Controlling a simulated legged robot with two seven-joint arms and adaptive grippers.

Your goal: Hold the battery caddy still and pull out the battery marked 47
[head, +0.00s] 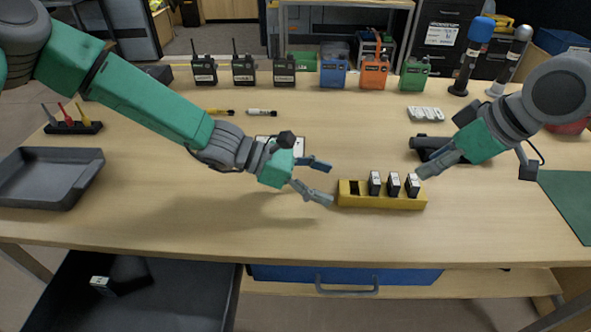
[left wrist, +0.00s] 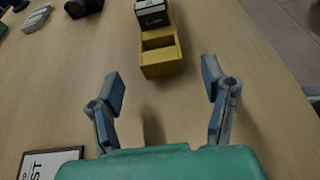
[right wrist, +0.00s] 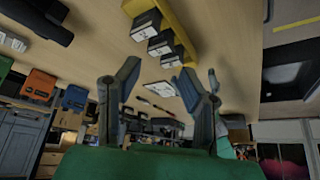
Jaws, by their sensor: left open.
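The yellow battery caddy (head: 382,204) stands on the table with three dark, white-topped batteries upright in it: left (head: 375,183), middle (head: 393,185) and right (head: 412,186). Its leftmost slot is empty. My left gripper (head: 323,181) is open and empty just left of the caddy; in the left wrist view the caddy's empty-slot end (left wrist: 162,70) lies beyond and between the fingers. My right gripper (right wrist: 160,80) is open and empty; the batteries (right wrist: 160,45) appear beyond its fingertips. In the head view it is close to the right battery.
A grey tray (head: 45,178) is at the left, and an open dark drawer (head: 170,300) below holds another white-topped block (head: 101,285). Several radios (head: 333,70) line the back. A black device (head: 432,148) lies behind the caddy. The table in front is clear.

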